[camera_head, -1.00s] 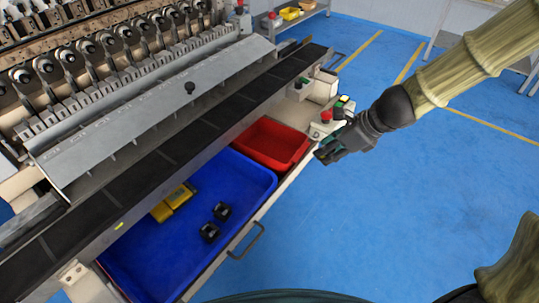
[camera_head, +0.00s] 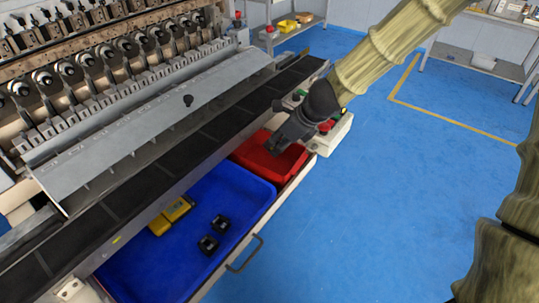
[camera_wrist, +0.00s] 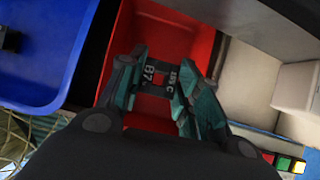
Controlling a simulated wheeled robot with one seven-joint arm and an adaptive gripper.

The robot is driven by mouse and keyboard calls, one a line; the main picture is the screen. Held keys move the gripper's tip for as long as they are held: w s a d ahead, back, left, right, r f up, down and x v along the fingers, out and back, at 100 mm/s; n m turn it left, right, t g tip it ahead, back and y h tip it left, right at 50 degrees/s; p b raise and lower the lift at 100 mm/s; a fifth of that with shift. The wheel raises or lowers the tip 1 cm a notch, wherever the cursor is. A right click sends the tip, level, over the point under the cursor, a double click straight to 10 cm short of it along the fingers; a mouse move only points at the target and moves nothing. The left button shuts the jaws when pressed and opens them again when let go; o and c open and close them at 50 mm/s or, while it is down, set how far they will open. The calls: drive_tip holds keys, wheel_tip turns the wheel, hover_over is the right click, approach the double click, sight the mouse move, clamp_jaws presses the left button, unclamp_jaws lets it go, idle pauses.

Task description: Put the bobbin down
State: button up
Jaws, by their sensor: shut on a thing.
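My gripper (camera_head: 276,146) is above the red tray (camera_head: 293,163). In the wrist view my gripper (camera_wrist: 158,78) has its two teal-and-dark fingers around a small dark bobbin (camera_wrist: 155,80) with white lettering, and is shut on it. Much of the bobbin is hidden by the fingers, and in the head view I cannot make it out. The red tray (camera_wrist: 120,38) lies below and around the fingers in the wrist view. I cannot tell how high the bobbin is above the tray floor.
The blue tray (camera_head: 140,270) beside the red one holds two black bobbins (camera_head: 220,222) (camera_head: 208,244) and a yellow object (camera_head: 171,215). The winder's dark rail (camera_head: 150,170) runs along the trays' left. A control box with buttons (camera_head: 335,130) stands just right of my gripper.

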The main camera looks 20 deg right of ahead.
drive_tip(key=shift+w+a+f+b, duration=0.2)
drive_tip(key=shift+w+a+f, duration=0.25)
drive_tip(key=shift+w+f, duration=0.15)
drive_tip(key=shift+w+a+f+b, duration=0.2)
drive_tip(key=shift+w+a+f, duration=0.25)
drive_tip(key=shift+f, duration=0.15)
drive_tip(key=shift+f+b, duration=0.75)
drive_tip(key=shift+f, duration=1.55)
drive_tip(key=shift+f, duration=0.2)
drive_tip(key=o, duration=1)
drive_tip(key=shift+r, duration=0.1)
drive_tip(key=shift+r, duration=0.1)
